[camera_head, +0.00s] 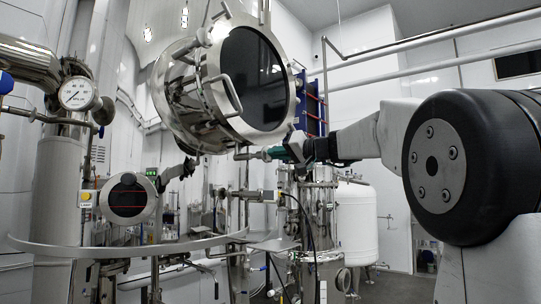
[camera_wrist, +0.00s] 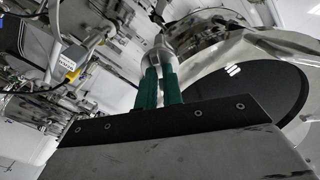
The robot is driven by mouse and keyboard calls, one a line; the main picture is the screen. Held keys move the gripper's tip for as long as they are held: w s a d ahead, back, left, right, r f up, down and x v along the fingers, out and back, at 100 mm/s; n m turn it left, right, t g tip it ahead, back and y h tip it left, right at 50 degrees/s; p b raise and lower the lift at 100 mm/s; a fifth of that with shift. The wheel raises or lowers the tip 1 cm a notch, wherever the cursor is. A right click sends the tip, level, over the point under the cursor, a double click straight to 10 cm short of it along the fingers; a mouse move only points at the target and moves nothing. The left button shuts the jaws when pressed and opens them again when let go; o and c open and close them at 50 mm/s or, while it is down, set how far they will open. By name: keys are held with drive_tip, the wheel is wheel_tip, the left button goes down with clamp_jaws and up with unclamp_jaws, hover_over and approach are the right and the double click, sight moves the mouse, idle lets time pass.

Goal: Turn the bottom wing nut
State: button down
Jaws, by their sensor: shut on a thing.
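The round steel hatch (camera_head: 172,88) with a dark round window (camera_head: 252,80) and a bar handle is in the upper middle of the head view. Its rim and dark window also show at the right of the wrist view (camera_wrist: 265,80). My gripper (camera_head: 280,152) is at the hatch's lower right edge in the head view. In the wrist view its two green fingers (camera_wrist: 161,84) are shut on a shiny metal piece, the bottom wing nut (camera_wrist: 159,58), at the rim. The fingers hide part of the nut. Its exact turn angle cannot be told.
A pressure gauge (camera_head: 77,94) and thick pipes stand at the left. A curved metal rail (camera_head: 130,250) crosses the lower left. A white tank (camera_head: 356,220) stands behind, below my arm. A yellow-labelled box (camera_wrist: 72,74) and pipes show at the wrist view's left.

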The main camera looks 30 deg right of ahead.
drive_tip(key=shift+n, duration=0.3)
drive_tip(key=shift+n, duration=1.1)
drive_tip(key=shift+n, duration=1.1)
drive_tip(key=shift+f+n, duration=0.1)
drive_tip(key=shift+n, duration=1.1)
